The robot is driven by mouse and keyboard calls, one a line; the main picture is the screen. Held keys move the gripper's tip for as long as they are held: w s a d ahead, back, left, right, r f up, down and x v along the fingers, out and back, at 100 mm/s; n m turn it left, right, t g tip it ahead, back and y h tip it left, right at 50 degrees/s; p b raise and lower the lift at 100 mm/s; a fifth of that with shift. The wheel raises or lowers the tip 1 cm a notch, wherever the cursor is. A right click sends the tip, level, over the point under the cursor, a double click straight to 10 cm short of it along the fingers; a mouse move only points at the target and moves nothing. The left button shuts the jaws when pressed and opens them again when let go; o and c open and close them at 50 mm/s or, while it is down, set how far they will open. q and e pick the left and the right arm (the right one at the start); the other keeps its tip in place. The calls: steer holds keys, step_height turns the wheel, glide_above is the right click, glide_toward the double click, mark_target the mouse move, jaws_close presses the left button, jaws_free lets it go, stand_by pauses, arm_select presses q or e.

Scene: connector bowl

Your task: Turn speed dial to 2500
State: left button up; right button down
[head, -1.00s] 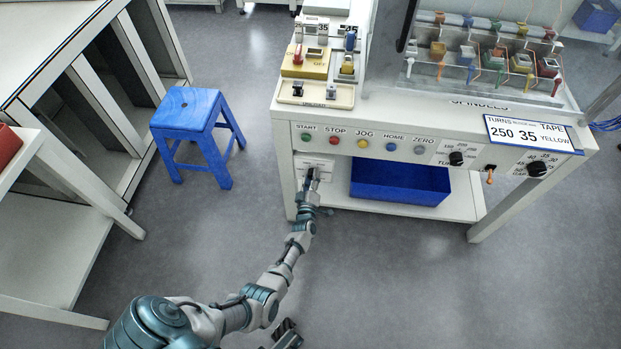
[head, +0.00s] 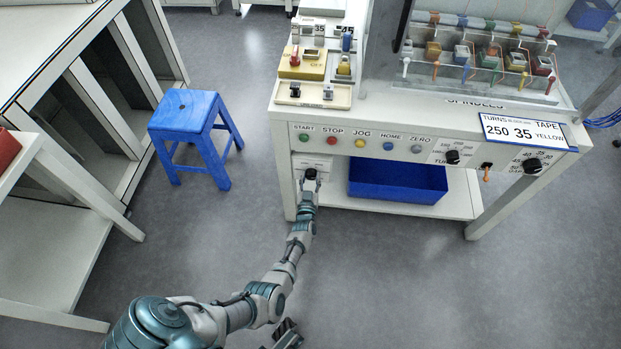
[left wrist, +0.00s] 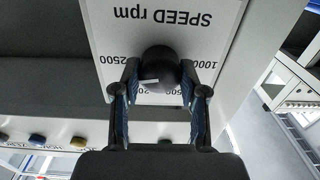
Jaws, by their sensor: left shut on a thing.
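The black speed dial (left wrist: 158,68) sits on a white panel marked "SPEED rpm" (left wrist: 160,18), upside down in the left wrist view. 2500 is on the left of the dial, 1000 on the right. Lower numbers are partly hidden by my fingers. A white mark shows on the dial's lower left part; its exact setting I cannot tell. My left gripper (left wrist: 158,92) is shut on the dial, one finger on each side. In the head view my left gripper (head: 309,184) reaches the dial (head: 310,173) below the start and stop buttons. A dark part at the bottom edge may be my right gripper (head: 287,334).
A blue bin (head: 398,181) stands on the shelf right of the dial. Buttons and two other black knobs (head: 452,156) (head: 532,166) line the machine's front. A blue stool (head: 188,110) stands to the left. The floor in front is clear.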

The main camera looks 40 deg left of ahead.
arm_select(q)
steer(key=shift+s+d+f+m, duration=0.15)
steer(key=shift+f+m, duration=0.1)
steer(key=shift+m, duration=0.3)
steer(key=shift+w+d+f+m, duration=0.15)
steer(key=shift+f+m, duration=0.1)
steer(key=shift+m, duration=0.3)
steer(key=shift+s, duration=0.1)
steer(key=o, duration=1.1)
steer(key=shift+o, duration=0.2)
steer(key=shift+a+r, duration=0.15)
steer(key=shift+r, duration=0.1)
steer(key=v, duration=1.2)
